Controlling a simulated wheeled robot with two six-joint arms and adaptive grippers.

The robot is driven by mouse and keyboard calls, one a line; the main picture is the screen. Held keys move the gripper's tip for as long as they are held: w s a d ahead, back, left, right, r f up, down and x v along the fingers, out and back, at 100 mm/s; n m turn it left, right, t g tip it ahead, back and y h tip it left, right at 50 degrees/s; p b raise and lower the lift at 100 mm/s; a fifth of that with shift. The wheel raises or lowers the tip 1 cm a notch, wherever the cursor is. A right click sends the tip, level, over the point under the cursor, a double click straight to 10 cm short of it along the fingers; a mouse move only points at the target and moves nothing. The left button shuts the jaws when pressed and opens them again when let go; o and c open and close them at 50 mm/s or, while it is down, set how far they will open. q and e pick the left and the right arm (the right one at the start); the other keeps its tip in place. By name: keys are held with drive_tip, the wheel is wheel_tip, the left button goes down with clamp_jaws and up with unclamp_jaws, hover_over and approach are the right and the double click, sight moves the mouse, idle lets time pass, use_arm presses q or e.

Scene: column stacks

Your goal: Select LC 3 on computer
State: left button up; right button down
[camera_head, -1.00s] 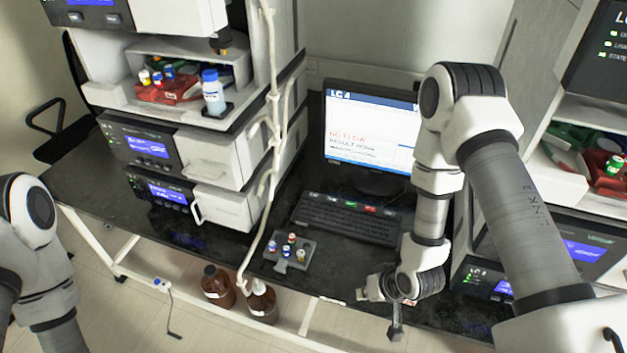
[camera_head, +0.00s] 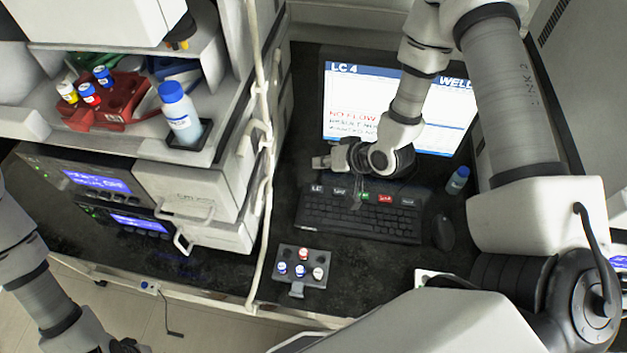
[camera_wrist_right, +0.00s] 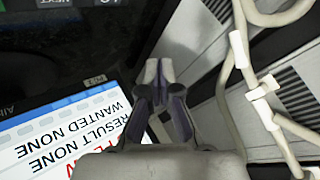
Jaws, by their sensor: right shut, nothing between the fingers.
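The computer monitor (camera_head: 345,95) stands at the back and shows "LC 4" with red "NO FLOW" text; my right arm covers part of its screen. The black keyboard (camera_head: 395,222) lies in front of it, with a row of labelled keys along its back edge, one green and one red. A dark end of my left gripper (camera_head: 128,346) shows at the bottom edge.
A mouse (camera_head: 443,232) and a small blue-capped bottle (camera_head: 457,181) are to the right. Instrument stacks (camera_head: 190,185) with a red vial rack (camera_head: 120,95) and a white tube (camera_head: 263,170) stand left.

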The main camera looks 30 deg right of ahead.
drive_tip(key=s, duration=0.1)
drive_tip(key=b, duration=0.3)
hover_over(319, 189)
drive_tip(key=f, duration=0.3)
drive_tip(key=w+f, duration=0.1)
drive_tip(key=f, duration=0.1)
drive_tip(key=f+b, duration=0.1)
drive_tip(key=s+f+b, duration=0.1)
drive_tip(key=b, duration=0.1)
drive_tip(key=shift+s+f, duration=0.25)
drive_tip(key=shift+f, duration=0.1)
drive_tip(key=shift+w+f+b, duration=0.35)
drive_tip(key=shift+f+b, duration=0.15)
drive_tip(key=shift+f, duration=0.4)
drive_tip(key=shift+w+f, duration=0.1)
drive_tip(key=shift+f, duration=0.05)
drive_tip(key=shift+s+r, duration=0.25)
use_arm(q)
wheel_tip(319, 189, down, 7)
drive_tip(key=shift+w+a, duration=0.1)
drive_tip(key=shift+w, duration=0.1)
use_arm(e)
drive_tip(key=shift+w+f, duration=0.1)
drive_tip(key=shift+w, duration=0.05)
